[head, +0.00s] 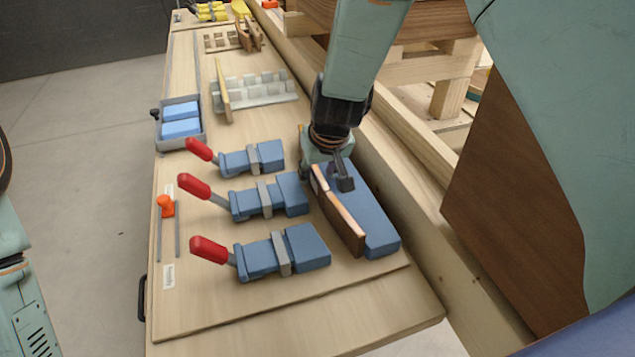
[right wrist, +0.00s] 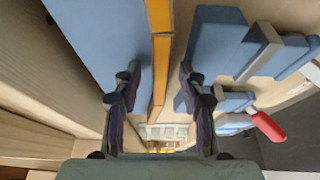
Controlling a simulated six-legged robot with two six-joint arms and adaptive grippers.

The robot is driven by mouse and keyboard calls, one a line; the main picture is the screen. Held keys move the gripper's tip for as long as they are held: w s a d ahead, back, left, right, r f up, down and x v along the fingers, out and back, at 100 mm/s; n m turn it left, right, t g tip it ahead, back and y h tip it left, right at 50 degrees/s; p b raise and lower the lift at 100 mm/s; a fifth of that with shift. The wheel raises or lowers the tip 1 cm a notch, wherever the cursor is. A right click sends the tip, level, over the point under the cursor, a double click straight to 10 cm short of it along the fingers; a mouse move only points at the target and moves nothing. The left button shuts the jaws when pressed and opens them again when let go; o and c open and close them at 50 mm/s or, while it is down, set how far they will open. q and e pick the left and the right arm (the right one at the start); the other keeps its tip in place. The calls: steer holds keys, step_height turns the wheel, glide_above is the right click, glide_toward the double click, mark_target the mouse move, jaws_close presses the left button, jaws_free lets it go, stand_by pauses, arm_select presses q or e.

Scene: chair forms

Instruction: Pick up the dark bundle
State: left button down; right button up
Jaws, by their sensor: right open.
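The dark bundle (head: 342,222) looks like a thin brown board or stack with a lighter orange-tan edge, standing on its long edge beside a blue block (head: 372,215). My right gripper (head: 326,178) is at the bundle's far end, pointing down. In the right wrist view the bundle's orange edge (right wrist: 159,55) runs between the two open fingers of my right gripper (right wrist: 159,88), with a gap on each side. The blue block (right wrist: 105,35) lies to its left there. My left gripper is out of view; only part of my left arm shows at the left edge.
Several blue clamps with red handles (head: 263,197) lie just left of the bundle. A grey tray (head: 188,145) with blue blocks, a slotted grey rack (head: 280,90) and an orange-knobbed item (head: 167,205) are further left and back. A wooden rail (head: 400,165) borders the right.

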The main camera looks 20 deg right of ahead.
mark_target(318, 173)
steer(key=shift+d, duration=0.1)
steer(key=shift+c, duration=1.2)
steer(key=shift+s+a+r, duration=0.1)
steer(key=shift+a, duration=0.15)
steer(key=c, duration=0.4)
steer(key=shift+d, duration=0.15)
jaws_close()
step_height(318, 173, up, 9)
steer(key=shift+r+p, duration=0.15)
steer(key=shift+p, duration=0.35)
steer(key=shift+r, duration=0.4)
